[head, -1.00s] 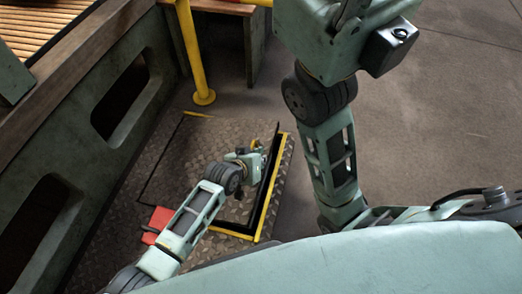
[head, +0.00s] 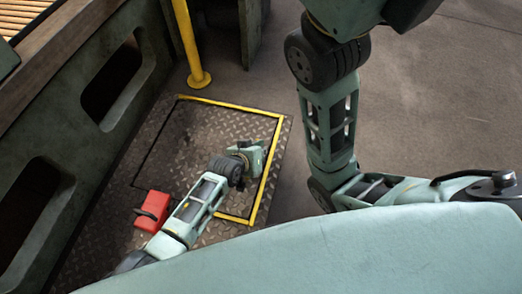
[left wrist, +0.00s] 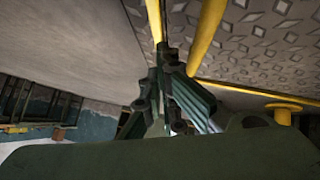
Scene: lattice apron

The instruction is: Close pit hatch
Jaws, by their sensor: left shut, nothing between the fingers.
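The pit hatch (head: 205,140) is a tread-patterned metal panel that looks level with the plate around it. A yellow border (head: 270,165) edges it at the top, right and bottom, and a thin dark seam runs along its left side. My left gripper (head: 258,150) is over the right part of the hatch, close to the yellow border; I cannot tell if it touches. In the left wrist view its fingers (left wrist: 172,75) are shut and empty, beside yellow strips and tread plate (left wrist: 262,50). My right gripper is out of view.
A red box (head: 152,210) lies on the plate, lower left of the hatch. A yellow post (head: 187,45) stands behind it. A green wall with openings (head: 125,115) borders the left. Brown floor (head: 430,110) is open to the right.

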